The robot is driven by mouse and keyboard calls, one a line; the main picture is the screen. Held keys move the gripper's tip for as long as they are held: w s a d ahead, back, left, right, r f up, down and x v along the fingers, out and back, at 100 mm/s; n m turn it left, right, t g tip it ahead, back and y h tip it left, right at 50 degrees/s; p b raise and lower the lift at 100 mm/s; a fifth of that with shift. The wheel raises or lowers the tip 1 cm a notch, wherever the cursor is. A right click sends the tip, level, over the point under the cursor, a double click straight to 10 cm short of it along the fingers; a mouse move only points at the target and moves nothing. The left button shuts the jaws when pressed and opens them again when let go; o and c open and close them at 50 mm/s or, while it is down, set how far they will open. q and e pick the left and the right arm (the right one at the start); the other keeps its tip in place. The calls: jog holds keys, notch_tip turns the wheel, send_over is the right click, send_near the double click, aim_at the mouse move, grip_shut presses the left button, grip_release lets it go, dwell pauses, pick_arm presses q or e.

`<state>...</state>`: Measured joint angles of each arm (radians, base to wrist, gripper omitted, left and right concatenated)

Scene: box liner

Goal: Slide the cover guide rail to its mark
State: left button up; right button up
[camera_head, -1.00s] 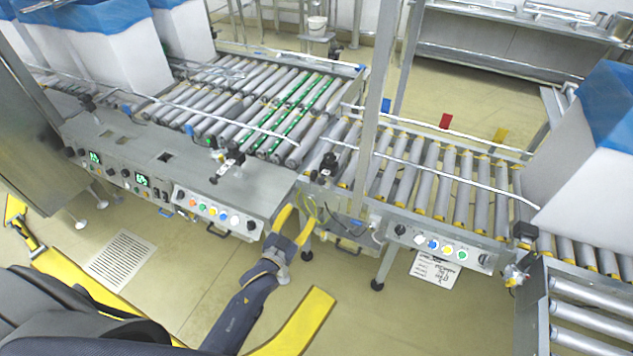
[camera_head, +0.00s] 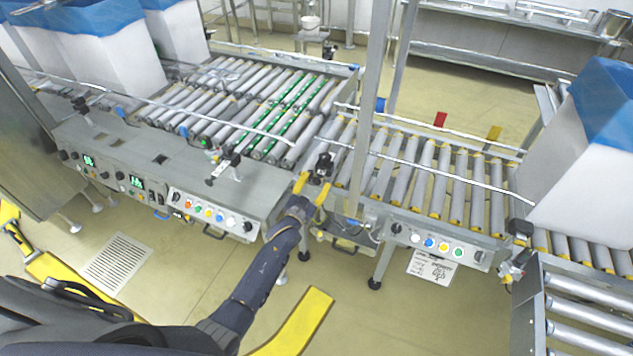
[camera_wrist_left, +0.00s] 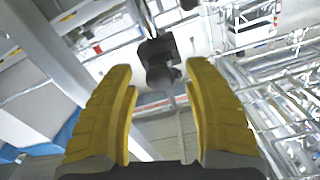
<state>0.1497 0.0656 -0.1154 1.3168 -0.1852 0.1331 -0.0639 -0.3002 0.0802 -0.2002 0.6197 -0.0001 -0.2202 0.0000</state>
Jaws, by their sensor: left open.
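A thin pale guide rail (camera_head: 430,172) runs along the near side of the right roller conveyor. A black clamp knob (camera_head: 323,163) is near its left end. My left gripper (camera_head: 312,184) is open just in front of this knob, its yellow fingers pointing up at it. In the left wrist view the black knob (camera_wrist_left: 157,57) is between and beyond the two open fingertips (camera_wrist_left: 160,72); no contact is clear. Red (camera_head: 440,119), yellow (camera_head: 494,132) and blue (camera_head: 381,105) tabs stand toward the far side; which is the mark I cannot tell. My right gripper is out of view.
An upright metal post (camera_head: 370,110) stands just right of the gripper. Button panels (camera_head: 208,210) line the conveyor's front. A white box with blue liner (camera_head: 590,150) stands on the right rollers. Another guide rail (camera_head: 130,100) crosses the left conveyor.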

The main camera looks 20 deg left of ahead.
pick_arm(q)
jog(key=shift+w, duration=0.55)
jog(key=shift+c, duration=0.3)
grip_shut()
jog(key=shift+d, duration=0.1)
